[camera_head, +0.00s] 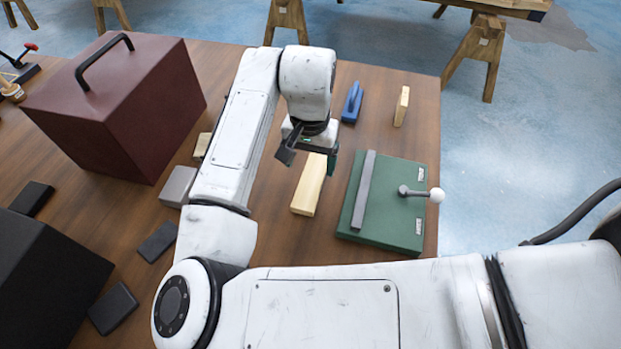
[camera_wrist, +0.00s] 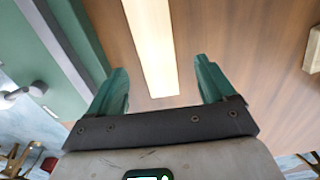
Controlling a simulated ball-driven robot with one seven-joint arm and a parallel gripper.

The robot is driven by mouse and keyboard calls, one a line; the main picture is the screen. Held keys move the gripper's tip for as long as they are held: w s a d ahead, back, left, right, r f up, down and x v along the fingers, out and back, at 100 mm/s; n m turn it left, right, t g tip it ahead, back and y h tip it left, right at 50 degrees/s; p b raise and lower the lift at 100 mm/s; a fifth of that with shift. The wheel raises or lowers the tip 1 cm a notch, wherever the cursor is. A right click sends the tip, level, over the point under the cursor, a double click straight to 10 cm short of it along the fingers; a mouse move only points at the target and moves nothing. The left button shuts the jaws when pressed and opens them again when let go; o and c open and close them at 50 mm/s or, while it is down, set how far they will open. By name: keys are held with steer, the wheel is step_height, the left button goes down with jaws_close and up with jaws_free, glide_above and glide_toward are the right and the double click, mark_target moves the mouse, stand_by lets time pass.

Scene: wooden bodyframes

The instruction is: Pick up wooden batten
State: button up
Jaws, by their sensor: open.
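A long pale wooden batten (camera_head: 307,188) lies flat on the brown wooden tabletop, left of a green board. In the wrist view the batten (camera_wrist: 149,42) runs from the top edge down between the fingers, with its near end in sight. My gripper (camera_head: 310,157) hangs over the batten's far part, hiding some of it in the head view. In the wrist view my gripper (camera_wrist: 160,72) is open, with green fingers spread wider than the batten, one on each side. Nothing is held between them. How far the fingertips are above the table is hard to tell.
The green board (camera_head: 405,200) carries a grey bar and a white-knobbed lever. A blue-handled tool (camera_head: 352,102) and a small wooden block (camera_head: 401,106) stand behind. A dark red box (camera_head: 125,105) is at left. Dark blocks (camera_head: 158,241) lie nearer me.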

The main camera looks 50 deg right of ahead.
mark_target(312, 179)
steer(key=f, duration=0.3)
steer(key=f+p, duration=0.1)
steer(key=f, duration=0.1)
steer(key=shift+s, duration=0.25)
steer(key=c, duration=1.2)
